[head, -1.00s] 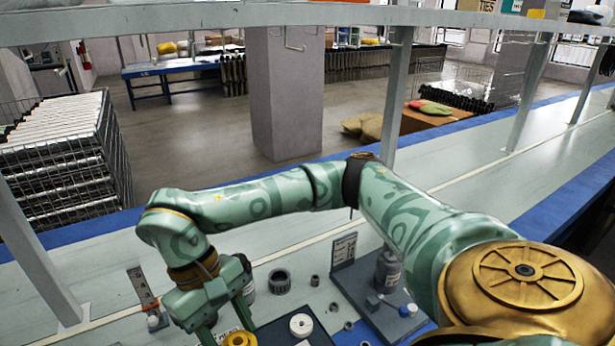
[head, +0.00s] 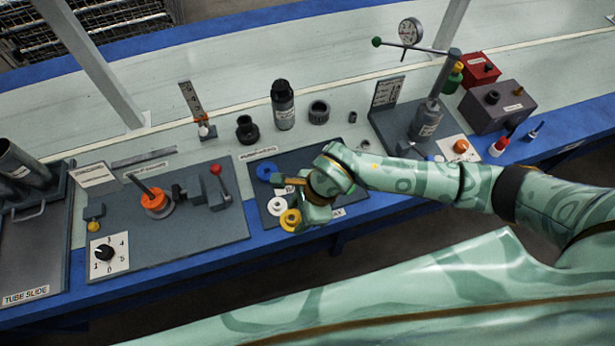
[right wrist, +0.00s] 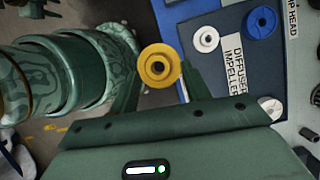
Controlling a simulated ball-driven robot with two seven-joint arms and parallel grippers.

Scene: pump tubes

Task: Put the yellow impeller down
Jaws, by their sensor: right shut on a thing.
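The yellow impeller (head: 285,219) is a small ring-shaped wheel held between the fingertips of my right gripper (head: 297,212). In the right wrist view the yellow impeller (right wrist: 149,72) sits between the two fingers of the right gripper (right wrist: 162,75). In the head view it appears over the front edge of the dark tray (head: 300,161); its height above it is hard to tell. A white impeller (head: 276,206) and a blue one (head: 265,172) lie on the tray, and both show in the right wrist view, white (right wrist: 206,39) and blue (right wrist: 261,22). My left gripper is out of view.
A station board (head: 215,230) with an orange part (head: 155,202) and a red-knobbed lever (head: 215,169) is left of the tray. A gauge stand (head: 428,112) and dark box (head: 497,105) are at right. The table's blue edge runs along the front.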

